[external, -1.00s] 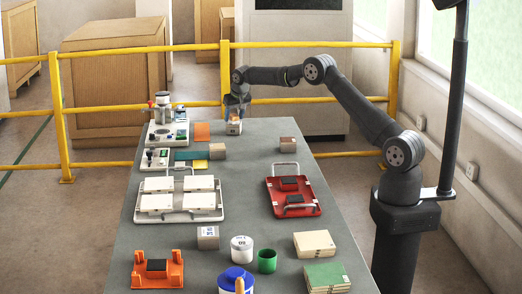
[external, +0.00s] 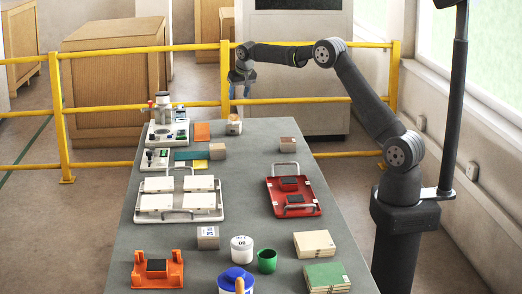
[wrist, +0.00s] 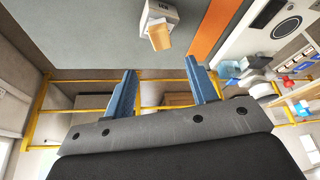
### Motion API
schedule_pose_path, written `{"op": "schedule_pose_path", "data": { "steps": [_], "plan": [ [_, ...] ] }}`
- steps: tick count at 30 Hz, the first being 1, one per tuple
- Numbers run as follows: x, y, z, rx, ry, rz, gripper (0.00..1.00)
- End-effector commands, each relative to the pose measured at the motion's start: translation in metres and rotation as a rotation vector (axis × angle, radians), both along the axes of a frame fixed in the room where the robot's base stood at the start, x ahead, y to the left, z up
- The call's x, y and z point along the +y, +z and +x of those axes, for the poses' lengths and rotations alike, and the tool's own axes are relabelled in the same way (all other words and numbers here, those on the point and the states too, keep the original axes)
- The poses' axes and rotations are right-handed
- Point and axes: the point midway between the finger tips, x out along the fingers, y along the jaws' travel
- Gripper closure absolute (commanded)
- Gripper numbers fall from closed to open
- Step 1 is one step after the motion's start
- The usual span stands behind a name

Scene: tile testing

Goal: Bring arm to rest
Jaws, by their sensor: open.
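My gripper (external: 243,91) is raised above the far end of the grey table (external: 250,185) in the external view. In the wrist view its two blue fingers (wrist: 163,95) are apart with nothing between them. A grey cube with a tan top (external: 233,126) stands on the table below my gripper, clear of the fingers. That cube also shows in the wrist view (wrist: 165,15), beyond the fingertips.
A test machine (external: 165,128) stands at the far left, with an orange tile (external: 203,132) beside it. Yellow railing (external: 110,110) runs behind the table.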

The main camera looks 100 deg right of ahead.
Motion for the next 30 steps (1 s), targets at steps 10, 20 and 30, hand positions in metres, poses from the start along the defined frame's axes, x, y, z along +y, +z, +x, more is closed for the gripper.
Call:
{"op": "schedule_pose_path", "data": {
  "steps": [10, 20, 30],
  "plan": [
    [-0.009, -0.023, 0.004, 0.002, 0.000, 0.001, 0.48],
    [-0.032, -0.084, 0.013, 0.001, 0.000, 0.002, 0.48],
    [-0.044, -0.090, 0.018, -0.002, 0.000, -0.003, 0.48]
  ]
}}
